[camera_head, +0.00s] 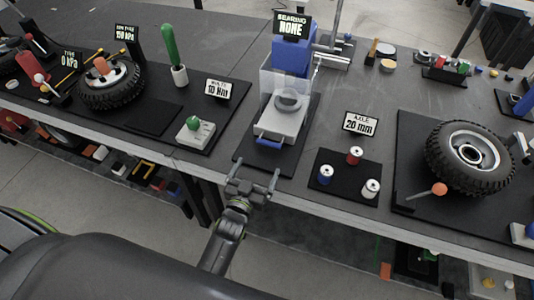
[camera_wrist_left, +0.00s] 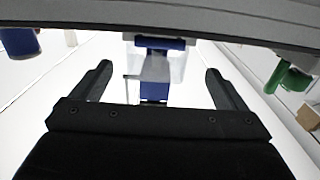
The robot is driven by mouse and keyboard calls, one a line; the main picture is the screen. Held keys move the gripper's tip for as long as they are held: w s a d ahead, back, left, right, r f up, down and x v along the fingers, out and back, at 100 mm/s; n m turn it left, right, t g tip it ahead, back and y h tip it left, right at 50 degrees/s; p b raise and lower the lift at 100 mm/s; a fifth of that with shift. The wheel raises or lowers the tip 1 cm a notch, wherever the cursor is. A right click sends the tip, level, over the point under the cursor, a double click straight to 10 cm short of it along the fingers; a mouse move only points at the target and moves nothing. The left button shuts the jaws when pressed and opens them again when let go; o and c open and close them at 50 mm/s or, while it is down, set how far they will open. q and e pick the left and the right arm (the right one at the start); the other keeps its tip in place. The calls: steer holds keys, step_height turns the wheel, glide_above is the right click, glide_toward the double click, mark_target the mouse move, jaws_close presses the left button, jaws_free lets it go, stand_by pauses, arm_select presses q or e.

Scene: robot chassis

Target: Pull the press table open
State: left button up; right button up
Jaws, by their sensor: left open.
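The press has a blue body (camera_head: 291,58) with a clear guard in front. Its pale press table (camera_head: 283,122) sits low at the front, with a grey round part on it under the guard. A blue handle (camera_head: 269,143) is on the table's front edge and also shows in the left wrist view (camera_wrist_left: 160,43). My left gripper (camera_head: 254,170) is open and empty at the bench's front edge, just short of the handle and apart from it. In the left wrist view, the handle lies between the directions of the two spread fingers (camera_wrist_left: 157,76). My right gripper is not visible.
A green button box (camera_head: 195,130) stands left of the press. A mat with three small cans (camera_head: 345,178) lies to the right, behind it an "AXLE 20 mm" sign (camera_head: 361,124). A large wheel (camera_head: 470,158) is farther right. The floor before the bench is open.

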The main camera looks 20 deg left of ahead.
mark_target(267, 156)
arm_select(q)
steer(key=w+b, duration=0.2)
steer(key=w, duration=0.3)
steer(key=shift+d+f+b, duration=0.15)
steer(key=shift+f+b, duration=0.1)
steer(key=shift+b, duration=0.15)
steer(key=w+b, duration=0.1)
steer(key=w, duration=0.2)
steer(key=shift+r+b, duration=0.1)
steer(key=shift+b, duration=0.25)
steer(key=shift+w+r, duration=0.1)
steer(key=shift+w, duration=0.35)
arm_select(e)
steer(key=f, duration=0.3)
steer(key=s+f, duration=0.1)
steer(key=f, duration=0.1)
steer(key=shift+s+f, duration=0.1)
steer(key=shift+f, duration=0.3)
arm_select(q)
steer(key=shift+c, duration=0.4)
